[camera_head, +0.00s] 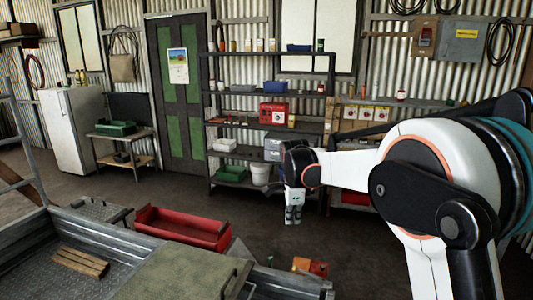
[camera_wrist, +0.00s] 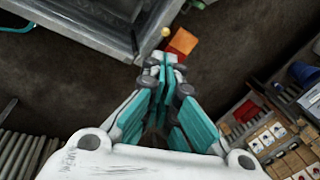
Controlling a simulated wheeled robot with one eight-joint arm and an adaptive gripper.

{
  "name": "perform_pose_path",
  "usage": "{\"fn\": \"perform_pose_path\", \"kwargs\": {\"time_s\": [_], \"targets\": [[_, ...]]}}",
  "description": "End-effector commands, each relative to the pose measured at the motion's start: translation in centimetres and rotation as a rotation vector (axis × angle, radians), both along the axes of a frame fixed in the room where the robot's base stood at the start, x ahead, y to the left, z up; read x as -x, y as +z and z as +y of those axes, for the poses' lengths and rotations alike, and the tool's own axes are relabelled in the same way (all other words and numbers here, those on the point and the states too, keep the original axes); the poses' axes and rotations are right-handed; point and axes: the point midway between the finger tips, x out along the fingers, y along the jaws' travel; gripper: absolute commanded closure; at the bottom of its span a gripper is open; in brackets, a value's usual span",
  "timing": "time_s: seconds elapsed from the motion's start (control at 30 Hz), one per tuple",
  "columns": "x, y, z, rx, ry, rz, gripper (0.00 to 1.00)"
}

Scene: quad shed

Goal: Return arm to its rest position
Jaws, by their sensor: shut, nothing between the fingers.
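My arm reaches in from the right in the head view. My gripper (camera_head: 293,215) hangs from its far end, pointing down in front of the shelf unit. In the wrist view my gripper (camera_wrist: 164,62) has its teal-padded fingers closed together at the tips, with nothing between them. Below and beyond the tips is the dark floor, with an orange object (camera_wrist: 183,41) on it. That orange object also shows in the head view (camera_head: 310,266), beside the metal bed. My gripper is apart from it and touches nothing that I can see.
A metal trailer-like bed (camera_head: 60,236) fills the lower left, with a red tray (camera_head: 182,228) by its far edge. A loaded shelf unit (camera_head: 268,147) stands behind my gripper. A white fridge (camera_head: 72,131) and green door (camera_head: 181,92) are farther back. Open floor lies between.

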Motion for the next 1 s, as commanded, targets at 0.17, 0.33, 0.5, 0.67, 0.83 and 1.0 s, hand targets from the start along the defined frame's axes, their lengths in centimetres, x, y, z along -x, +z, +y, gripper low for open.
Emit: {"fn": "perform_pose_path", "kwargs": {"time_s": [0.17, 0.33, 0.5, 0.67, 0.83, 1.0], "targets": [[4.8, 4.2, -2.4, 0.034, 0.192, -0.044, 1.0], [9.6, 7.1, -4.3, 0.08, 0.377, -0.087, 1.0], [14.6, 9.1, -6.1, 0.135, 0.557, -0.13, 1.0], [19.6, 10.0, -7.6, 0.199, 0.723, -0.169, 1.0], [24.8, 9.9, -8.9, 0.277, 0.897, -0.207, 1.0], [29.9, 8.9, -10.0, 0.367, 1.065, -0.242, 1.0]]}}
